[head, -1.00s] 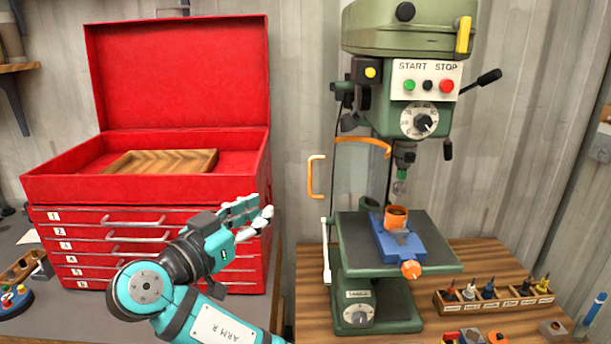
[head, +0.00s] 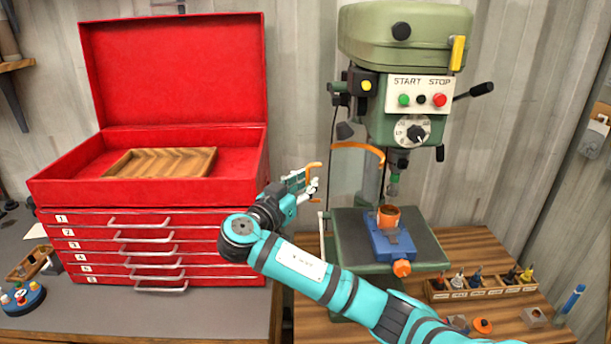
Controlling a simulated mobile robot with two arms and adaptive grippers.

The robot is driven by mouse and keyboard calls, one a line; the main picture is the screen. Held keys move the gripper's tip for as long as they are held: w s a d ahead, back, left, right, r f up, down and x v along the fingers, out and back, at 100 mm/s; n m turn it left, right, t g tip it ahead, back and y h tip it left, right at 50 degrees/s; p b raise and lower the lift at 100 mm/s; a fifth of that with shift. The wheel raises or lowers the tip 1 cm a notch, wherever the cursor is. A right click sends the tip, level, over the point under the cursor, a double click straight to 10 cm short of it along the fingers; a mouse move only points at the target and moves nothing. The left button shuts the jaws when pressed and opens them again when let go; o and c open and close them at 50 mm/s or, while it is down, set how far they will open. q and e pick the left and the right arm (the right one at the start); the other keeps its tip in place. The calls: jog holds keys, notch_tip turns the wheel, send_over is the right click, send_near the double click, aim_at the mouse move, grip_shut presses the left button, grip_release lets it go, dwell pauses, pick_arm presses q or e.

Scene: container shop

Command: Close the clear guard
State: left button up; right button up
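The clear guard (head: 346,178) is a see-through panel on the green drill press (head: 405,35). It stands swung out to the left of the chuck (head: 396,165), with an orange curved rim (head: 360,147) along its top. Its orange handle (head: 316,166) is at the panel's far left, partly hidden by my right gripper (head: 307,184). The gripper's fingers are at the handle, but whether they touch or close on it cannot be told. My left gripper is out of view.
A blue vise (head: 387,240) holds an orange-brown cup-shaped part (head: 388,216) on the press table (head: 430,250). A red toolbox (head: 60,185) with its lid up stands at left. A bit rack (head: 480,290) is at right on the wooden bench.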

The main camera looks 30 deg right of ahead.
jog(key=shift+d, duration=0.2)
grip_shut()
jog(key=shift+w+f, duration=0.1)
